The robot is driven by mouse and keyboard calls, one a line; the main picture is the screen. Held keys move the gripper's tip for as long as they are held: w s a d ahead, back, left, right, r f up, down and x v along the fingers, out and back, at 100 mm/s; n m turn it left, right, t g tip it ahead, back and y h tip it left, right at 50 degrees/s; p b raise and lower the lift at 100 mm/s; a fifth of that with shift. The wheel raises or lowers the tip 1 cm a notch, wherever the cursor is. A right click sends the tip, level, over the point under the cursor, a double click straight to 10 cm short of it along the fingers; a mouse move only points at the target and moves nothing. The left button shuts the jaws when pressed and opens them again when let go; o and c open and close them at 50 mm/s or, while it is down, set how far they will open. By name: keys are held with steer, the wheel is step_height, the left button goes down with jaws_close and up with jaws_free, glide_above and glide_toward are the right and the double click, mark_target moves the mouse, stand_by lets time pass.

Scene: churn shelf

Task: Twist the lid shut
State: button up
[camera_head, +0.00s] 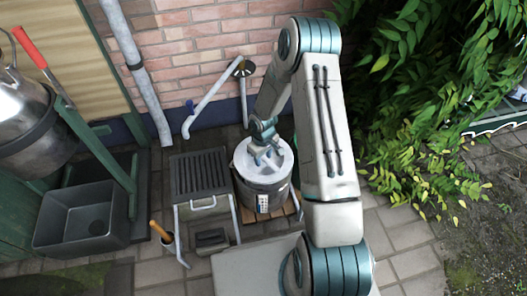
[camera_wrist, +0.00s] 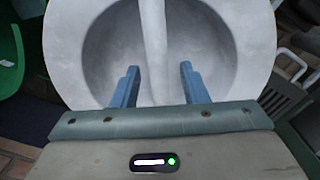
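My gripper (camera_head: 266,154) is over the lid in the head view. In the wrist view its two blue fingers (camera_wrist: 159,68) are apart, one on each side of the bar. A gap shows between each finger and the bar. Whether the lid is fully seated cannot be told.
A slatted dark stand (camera_head: 200,172) with a handle is close left of the churn. A grey basin (camera_head: 83,219) and a large metal vessel (camera_head: 32,125) are further left. A pipe with a tap (camera_head: 190,122) is on the wall behind. Leafy plants (camera_head: 430,100) fill the right.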

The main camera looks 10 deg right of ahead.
steer(key=shift+f, duration=1.05)
jaws_close()
stand_by(0.7)
